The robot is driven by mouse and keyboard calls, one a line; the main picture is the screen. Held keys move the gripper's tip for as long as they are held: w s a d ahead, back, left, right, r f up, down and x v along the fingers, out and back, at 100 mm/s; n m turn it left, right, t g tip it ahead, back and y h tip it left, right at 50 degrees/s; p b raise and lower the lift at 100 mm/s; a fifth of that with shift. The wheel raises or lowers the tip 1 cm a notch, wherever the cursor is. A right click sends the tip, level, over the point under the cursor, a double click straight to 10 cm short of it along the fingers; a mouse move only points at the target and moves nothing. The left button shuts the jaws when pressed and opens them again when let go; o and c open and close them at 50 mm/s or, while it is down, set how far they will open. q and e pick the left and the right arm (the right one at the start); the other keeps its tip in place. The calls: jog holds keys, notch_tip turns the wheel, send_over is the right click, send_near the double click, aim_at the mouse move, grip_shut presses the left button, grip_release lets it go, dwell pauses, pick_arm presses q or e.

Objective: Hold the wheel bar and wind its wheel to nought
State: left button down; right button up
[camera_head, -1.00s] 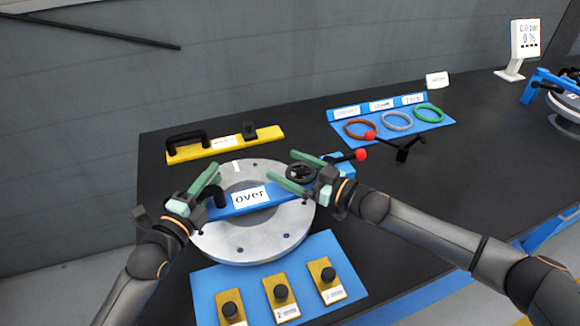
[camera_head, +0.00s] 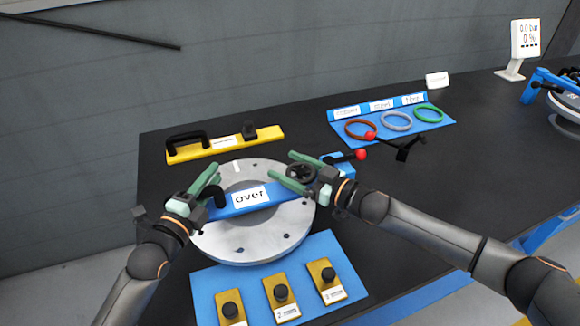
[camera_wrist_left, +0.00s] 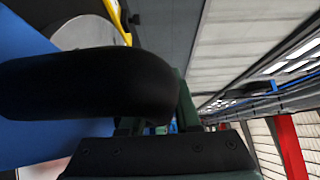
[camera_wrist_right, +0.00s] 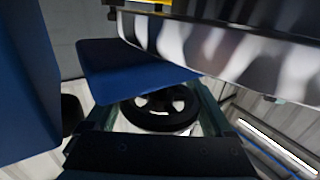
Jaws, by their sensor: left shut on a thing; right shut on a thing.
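The blue wheel bar (camera_head: 262,198), with a white label reading "over", lies across the grey flanged disc (camera_head: 254,246). My left gripper (camera_head: 212,190) is shut on the black handle at the bar's left end; the handle fills much of the left wrist view (camera_wrist_left: 90,85). My right gripper (camera_head: 290,172) is shut on the black handwheel (camera_head: 302,174) at the bar's right end. The wheel also shows between the fingers in the right wrist view (camera_wrist_right: 160,108). No scale or mark on the wheel is readable.
A yellow bar (camera_head: 222,147) with a black handle lies behind the disc. A blue mat (camera_head: 247,279) with several yellow blocks lies in front. A blue rack (camera_head: 440,124) holds brown, grey and green rings. A display (camera_head: 525,38) reads about 0.0 bar and 0 %.

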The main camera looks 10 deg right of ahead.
jog(key=shift+a+t, duration=0.15)
jog(key=shift+t, duration=0.15)
jog(key=shift+r+m+t+h, duration=0.15)
jog(key=shift+m+t+h, duration=0.95)
jog(key=shift+m+h, duration=0.3)
jog(key=shift+w+d+r+m+t+h, duration=0.15)
jog(key=shift+m+t+h, duration=0.25)
jog(key=shift+h, duration=0.35)
jog(key=shift+w+d+f+m+t+h, duration=0.1)
jog(key=shift+d+m+t+h, duration=0.2)
jog(key=shift+m+h, duration=0.35)
jog(key=shift+w+d+r+m+t+h, duration=0.1)
jog(key=shift+m+t+h, duration=0.3)
jog(key=shift+h, duration=0.4)
jog(key=shift+m+h, duration=0.25)
jog(key=shift+h, duration=0.05)
jog(key=shift+d+h, duration=0.2)
jog(key=shift+h, duration=0.2)
jog(key=o, duration=1.1)
jog(key=shift+f, duration=0.2)
jog(key=shift+d, duration=0.1)
